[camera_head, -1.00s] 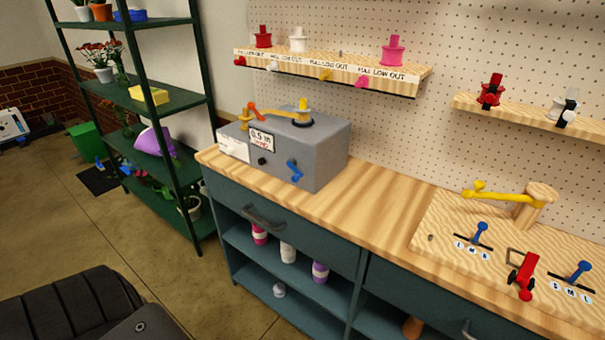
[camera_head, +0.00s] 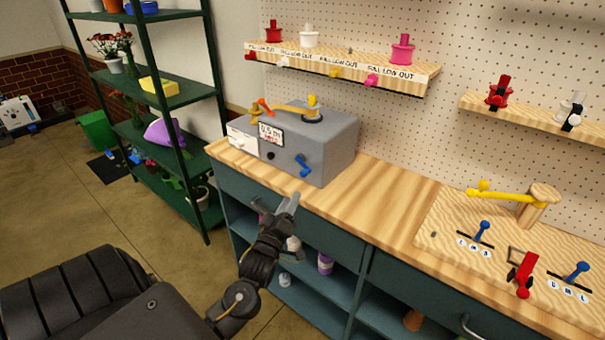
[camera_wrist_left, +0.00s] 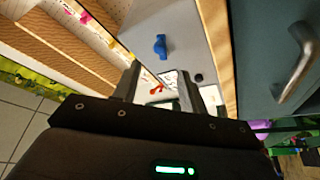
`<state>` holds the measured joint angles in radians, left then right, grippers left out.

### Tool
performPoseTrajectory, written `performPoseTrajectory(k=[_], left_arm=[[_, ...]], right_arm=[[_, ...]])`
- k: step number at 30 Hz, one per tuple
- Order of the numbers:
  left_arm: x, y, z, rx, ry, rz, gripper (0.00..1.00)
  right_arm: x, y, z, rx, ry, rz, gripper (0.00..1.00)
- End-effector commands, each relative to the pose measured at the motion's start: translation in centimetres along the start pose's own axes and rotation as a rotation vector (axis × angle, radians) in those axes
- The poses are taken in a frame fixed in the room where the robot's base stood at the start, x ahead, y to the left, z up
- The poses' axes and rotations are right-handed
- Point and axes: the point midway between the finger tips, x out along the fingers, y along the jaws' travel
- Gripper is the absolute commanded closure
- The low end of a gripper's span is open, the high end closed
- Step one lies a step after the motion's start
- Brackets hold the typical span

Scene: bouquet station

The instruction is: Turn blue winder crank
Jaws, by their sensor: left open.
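The grey winder box (camera_head: 335,143) stands on the workbench, with a small blue crank (camera_head: 303,166) on its front face. The blue crank also shows in the left wrist view (camera_wrist_left: 160,47), beyond the fingers. My left gripper (camera_head: 288,203) is open and empty in front of the bench edge, below the crank and apart from it. In the left wrist view its two fingers (camera_wrist_left: 158,85) point towards the box front. My right gripper is not in view.
A yellow arm (camera_head: 285,108) and an orange lever (camera_head: 264,104) sit on the box. The wooden bench top (camera_head: 385,193) is clear to its right. A drawer handle (camera_wrist_left: 297,62) is close to the left gripper. A board with levers (camera_head: 455,226) is further right.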

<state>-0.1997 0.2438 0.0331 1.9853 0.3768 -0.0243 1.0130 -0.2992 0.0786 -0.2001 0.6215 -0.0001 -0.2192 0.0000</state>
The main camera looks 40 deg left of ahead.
Motion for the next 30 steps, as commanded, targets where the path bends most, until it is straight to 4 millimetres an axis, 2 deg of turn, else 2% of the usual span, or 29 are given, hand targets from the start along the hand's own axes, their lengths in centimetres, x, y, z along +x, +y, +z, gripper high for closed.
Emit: performPoseTrajectory(k=[5, 8, 21, 24, 30], left_arm=[[0.4, 0.2, -0.2, -0.002, 0.003, 0.003, 0.57], [1.6, 0.2, -0.2, -0.001, 0.003, 0.003, 0.57], [9.2, 0.2, -0.2, 0.000, 0.002, 0.002, 0.57], [10.1, 0.2, -0.1, 0.000, 0.002, 0.002, 0.57], [10.8, 0.1, -0.1, -0.001, 0.001, 0.002, 0.57]], right_arm=[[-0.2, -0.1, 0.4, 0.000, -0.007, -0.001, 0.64], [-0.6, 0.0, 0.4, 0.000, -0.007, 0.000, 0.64], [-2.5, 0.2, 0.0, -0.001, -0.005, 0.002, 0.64], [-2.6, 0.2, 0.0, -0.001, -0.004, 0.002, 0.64], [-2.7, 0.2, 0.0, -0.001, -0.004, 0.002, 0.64]])
